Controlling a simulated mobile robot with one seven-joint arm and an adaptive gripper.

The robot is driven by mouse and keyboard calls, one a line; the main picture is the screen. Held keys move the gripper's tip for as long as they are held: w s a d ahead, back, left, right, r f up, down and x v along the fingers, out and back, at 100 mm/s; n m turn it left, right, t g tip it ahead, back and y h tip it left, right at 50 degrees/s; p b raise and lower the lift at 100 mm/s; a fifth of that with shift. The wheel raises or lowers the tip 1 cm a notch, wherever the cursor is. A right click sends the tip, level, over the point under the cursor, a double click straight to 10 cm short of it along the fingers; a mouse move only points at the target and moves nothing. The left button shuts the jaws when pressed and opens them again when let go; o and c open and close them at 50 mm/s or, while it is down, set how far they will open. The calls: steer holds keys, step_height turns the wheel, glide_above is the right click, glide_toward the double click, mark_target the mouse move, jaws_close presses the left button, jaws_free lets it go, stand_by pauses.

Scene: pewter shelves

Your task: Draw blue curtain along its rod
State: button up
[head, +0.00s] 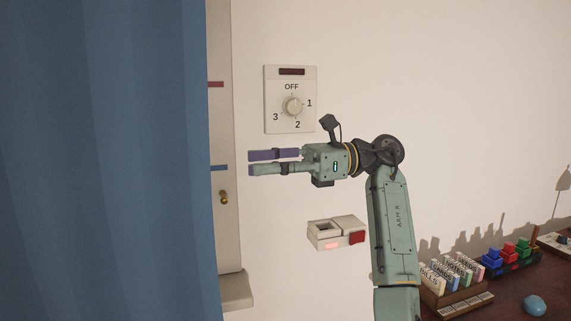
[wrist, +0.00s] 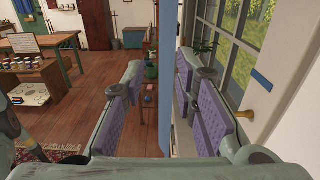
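The blue curtain (head: 105,160) hangs in tall folds and fills the left of the head view. Its rod is out of view. In the wrist view the curtain (wrist: 166,75) shows nearly edge-on as a narrow blue strip, in line with the gap between the fingers. My gripper (head: 249,162) points left toward the curtain's right edge. Its purple-padded fingers are apart and nothing is gripped. In the head view a strip of wall panel shows between the fingertips and the curtain edge. The fingers also show in the wrist view (wrist: 160,68), one on each side of the strip.
A dial plate (head: 291,115) is on the wall above my gripper, and a switch box (head: 337,233) below it. A pale panel with a brass knob (head: 223,197) stands beside the curtain. A window (wrist: 236,45) is right in the wrist view. A cluttered table (head: 490,298) is at lower right.

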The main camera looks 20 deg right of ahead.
steer(key=shift+d, duration=2.2)
steer(key=shift+s, duration=0.1)
